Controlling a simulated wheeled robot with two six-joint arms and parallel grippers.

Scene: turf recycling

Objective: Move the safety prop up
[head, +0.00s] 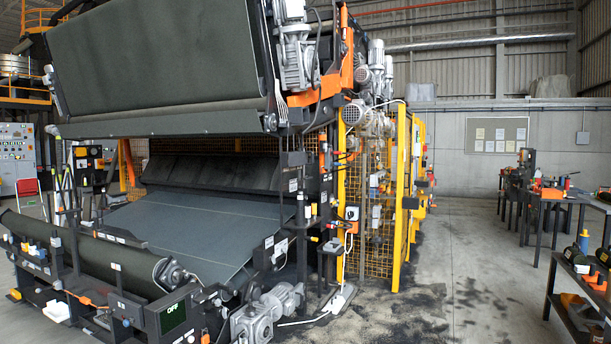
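A large turf machine (200,215) fills the left and middle of the head view. Its dark upper section (160,60) is raised above a sloping grey belt (195,225). An orange bar (347,48) stands nearly upright at the upper section's right end, beside grey motors. A dark upright post (292,200) stands below it at the machine's right side. I cannot tell which of these parts is the safety prop. Neither of my grippers is in view.
A small screen reading OFF (172,316) sits at the machine's front. Yellow mesh fencing (375,215) stands right of the machine. Dark crumbs and a white cable lie on the floor near it. Workbenches (552,200) with tools line the right. The concrete floor between is open.

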